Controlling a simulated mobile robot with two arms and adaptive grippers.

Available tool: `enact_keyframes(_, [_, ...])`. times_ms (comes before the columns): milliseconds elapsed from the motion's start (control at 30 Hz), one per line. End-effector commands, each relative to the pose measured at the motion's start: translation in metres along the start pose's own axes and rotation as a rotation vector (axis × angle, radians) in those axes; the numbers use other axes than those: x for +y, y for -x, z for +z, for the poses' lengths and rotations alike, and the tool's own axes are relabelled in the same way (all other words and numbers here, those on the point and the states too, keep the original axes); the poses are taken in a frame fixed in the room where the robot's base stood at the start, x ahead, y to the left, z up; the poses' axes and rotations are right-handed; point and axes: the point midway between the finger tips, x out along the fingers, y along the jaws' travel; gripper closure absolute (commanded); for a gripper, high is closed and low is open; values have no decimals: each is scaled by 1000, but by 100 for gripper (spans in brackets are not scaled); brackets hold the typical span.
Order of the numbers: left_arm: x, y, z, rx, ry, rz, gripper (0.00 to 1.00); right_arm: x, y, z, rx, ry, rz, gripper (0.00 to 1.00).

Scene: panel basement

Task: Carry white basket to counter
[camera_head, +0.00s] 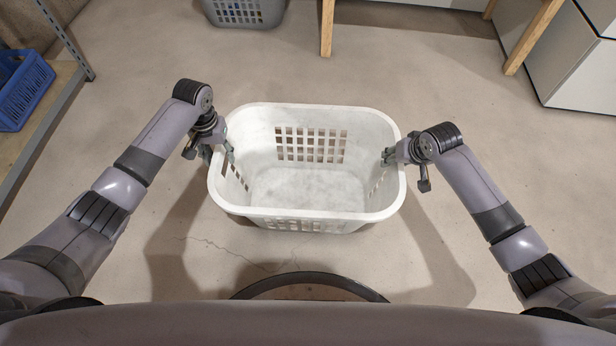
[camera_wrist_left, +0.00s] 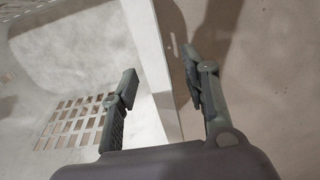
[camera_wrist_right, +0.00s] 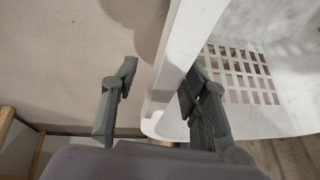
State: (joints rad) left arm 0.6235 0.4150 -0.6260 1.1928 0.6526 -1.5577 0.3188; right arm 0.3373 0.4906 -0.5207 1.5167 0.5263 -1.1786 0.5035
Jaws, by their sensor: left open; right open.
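The white basket (camera_head: 310,208) is an empty plastic laundry basket with slotted walls, upright on the floor in front of me. My left gripper (camera_head: 219,155) is at its left wall. In the left wrist view, the open fingers of this gripper (camera_wrist_left: 165,85) stand on either side of the basket wall (camera_wrist_left: 150,60). My right gripper (camera_head: 388,158) is at its right wall. In the right wrist view, the open fingers of this gripper (camera_wrist_right: 155,85) straddle the wall (camera_wrist_right: 185,45). I cannot tell whether any finger touches the wall. No counter is identifiable.
A grey basket (camera_head: 245,12) stands at the top. Wooden legs (camera_head: 327,28) are behind the white basket. White cabinets (camera_head: 570,65) are at the top right. A blue crate (camera_head: 25,90) sits on a shelf at the left. The floor around the white basket is clear.

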Motion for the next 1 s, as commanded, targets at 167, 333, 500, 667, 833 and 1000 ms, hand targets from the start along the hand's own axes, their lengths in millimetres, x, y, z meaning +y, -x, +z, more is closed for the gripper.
enact_keyframes(167, [0, 0, 0, 0, 0, 0, 60, 0, 0, 0, 0, 0, 0, 62])
enact_keyframes(333, [0, 0, 0, -1, 0, 0, 72, 0, 0, 0, 0, 0, 0, 73])
enact_keyframes(500, [0, 0, 0, 0, 0, 0, 83, 0, 1, 0, 0, 0, 0, 84])
enact_keyframes(667, [0, 0, 0, 0, 0, 0, 94, 0, 1, 0, 0, 0, 0, 95])
enact_keyframes(833, [0, 0, 0, 0, 0, -1, 100, 0, 1, 0, 0, -1, 1, 100])
enact_keyframes(1000, [0, 1, 0, 0, 1, -1, 100, 1, 1, 0, 0, -1, 1, 100])
